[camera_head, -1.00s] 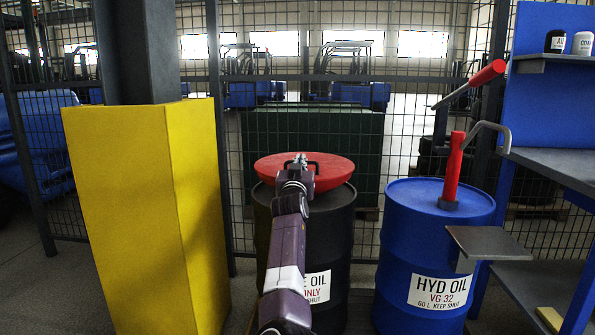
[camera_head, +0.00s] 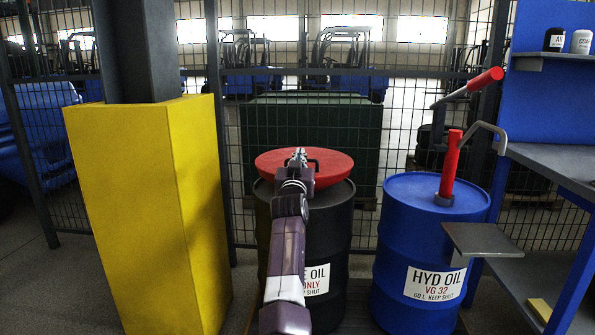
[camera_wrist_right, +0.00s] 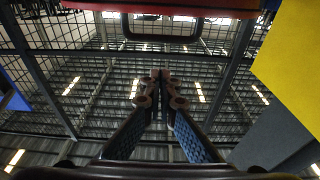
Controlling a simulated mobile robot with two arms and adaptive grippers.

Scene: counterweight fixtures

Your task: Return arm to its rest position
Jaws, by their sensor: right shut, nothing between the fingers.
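My right arm reaches forward from the bottom middle of the head view. Its gripper (camera_head: 298,156) is in front of the red lid or funnel (camera_head: 335,168) on the dark oil drum (camera_head: 335,245). In the right wrist view the two fingers (camera_wrist_right: 160,78) meet at their tips, with nothing between them. A dark handle (camera_wrist_right: 160,30) with a red part above it shows near the top of that view. I cannot tell whether the gripper touches the lid. My left gripper is not in view.
A blue HYD OIL drum (camera_head: 405,240) with a red hand pump (camera_head: 450,165) stands right of the dark drum. A yellow column guard (camera_head: 140,210) stands left. A blue shelf unit (camera_head: 550,155) is at the right edge. A mesh fence (camera_head: 400,105) runs behind.

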